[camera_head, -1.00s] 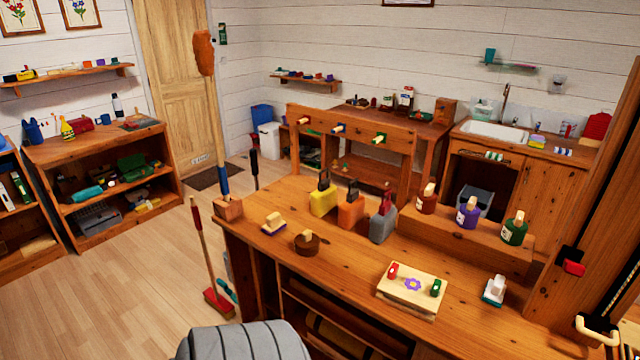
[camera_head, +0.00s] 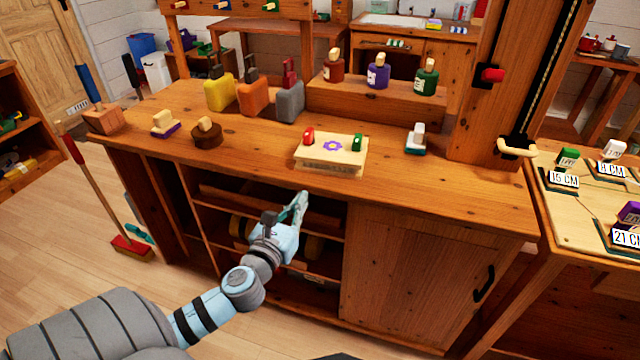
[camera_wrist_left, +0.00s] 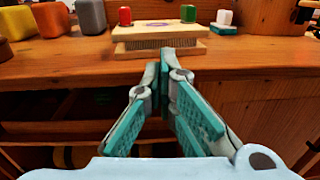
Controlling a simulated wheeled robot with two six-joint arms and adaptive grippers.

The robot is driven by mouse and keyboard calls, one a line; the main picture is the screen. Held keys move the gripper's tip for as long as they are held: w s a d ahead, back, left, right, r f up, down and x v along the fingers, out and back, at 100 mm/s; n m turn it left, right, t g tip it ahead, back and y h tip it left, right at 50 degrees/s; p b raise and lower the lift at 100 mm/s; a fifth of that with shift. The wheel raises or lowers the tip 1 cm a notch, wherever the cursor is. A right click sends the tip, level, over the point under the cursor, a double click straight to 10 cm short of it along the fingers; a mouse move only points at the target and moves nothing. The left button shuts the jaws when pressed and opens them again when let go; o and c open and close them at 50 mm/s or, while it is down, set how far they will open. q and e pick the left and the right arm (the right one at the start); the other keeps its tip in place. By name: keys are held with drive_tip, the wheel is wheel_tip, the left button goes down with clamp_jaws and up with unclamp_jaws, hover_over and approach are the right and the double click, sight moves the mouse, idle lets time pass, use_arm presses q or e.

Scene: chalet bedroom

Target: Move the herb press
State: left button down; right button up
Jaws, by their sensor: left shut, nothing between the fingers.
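The herb press (camera_head: 318,158) is a pale wooden two-board block with a purple flower on top and a red and a green knob. It lies on the workbench (camera_head: 250,150) near its front edge. In the left wrist view the herb press (camera_wrist_left: 150,48) is straight ahead, with a darker layer between its boards. My left gripper (camera_head: 301,199) is in front of the bench, below and just short of the press, apart from it. Its teal-padded fingers are shut and empty, their tips together in the left wrist view (camera_wrist_left: 165,68). My right gripper is not in view.
A round brown block (camera_head: 207,137) and a small white-handled item (camera_head: 415,140) flank the press. Yellow, orange and grey containers stand behind. Bottles line a raised shelf (camera_head: 380,98). Open shelves and a cabinet door (camera_head: 405,265) are below the benchtop. A wooden post rises at right.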

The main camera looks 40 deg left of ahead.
sight(325, 163)
use_arm(q)
drive_tip(key=b+x, duration=0.1)
drive_tip(key=x, duration=1.1)
drive_tip(key=shift+w+a+f, duration=0.1)
drive_tip(key=shift+w, duration=0.45)
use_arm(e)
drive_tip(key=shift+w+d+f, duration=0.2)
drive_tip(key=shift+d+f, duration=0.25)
use_arm(q)
drive_tip(key=shift+a, duration=0.1)
